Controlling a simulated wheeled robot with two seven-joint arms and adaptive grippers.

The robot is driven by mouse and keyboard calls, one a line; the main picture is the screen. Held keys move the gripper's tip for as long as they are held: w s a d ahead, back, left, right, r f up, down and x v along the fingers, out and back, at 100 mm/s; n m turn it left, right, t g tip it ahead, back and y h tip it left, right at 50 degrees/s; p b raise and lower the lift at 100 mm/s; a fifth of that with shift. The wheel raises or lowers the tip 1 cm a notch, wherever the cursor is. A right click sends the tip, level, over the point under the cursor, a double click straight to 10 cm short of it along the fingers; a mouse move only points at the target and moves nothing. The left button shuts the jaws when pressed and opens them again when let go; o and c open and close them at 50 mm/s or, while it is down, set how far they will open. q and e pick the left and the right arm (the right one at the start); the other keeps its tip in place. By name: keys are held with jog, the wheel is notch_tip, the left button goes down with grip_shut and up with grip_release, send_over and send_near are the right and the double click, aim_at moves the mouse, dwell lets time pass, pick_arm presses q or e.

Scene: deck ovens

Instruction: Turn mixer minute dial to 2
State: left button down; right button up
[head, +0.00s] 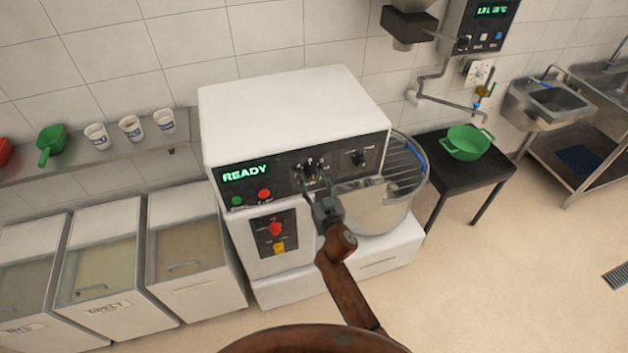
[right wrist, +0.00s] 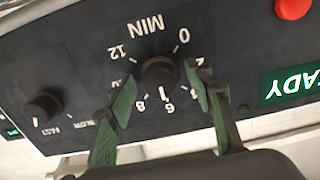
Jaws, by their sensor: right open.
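The mixer (head: 290,110) is a white machine with a black panel and a green READY display. Its minute dial (head: 310,168) is a small black knob. In the right wrist view the dial (right wrist: 160,73) appears upside down under the word MIN, ringed by numbers. A white mark on its lower side points near the 6; the exact reading is hard to tell. My right gripper (head: 317,188) is at the panel in front of the dial. Its green-padded fingers (right wrist: 161,90) are open, one on each side of the knob, with gaps visible. My left gripper is out of view.
A speed knob (head: 358,158) marked slow and fast sits beside the dial. Green and red buttons (head: 264,195) are under the display. The steel bowl (head: 375,210) with its wire guard is close on the right. A black table (head: 465,175) holds a green colander (head: 467,143).

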jog(key=shift+c, duration=0.6)
jog(key=c, duration=1)
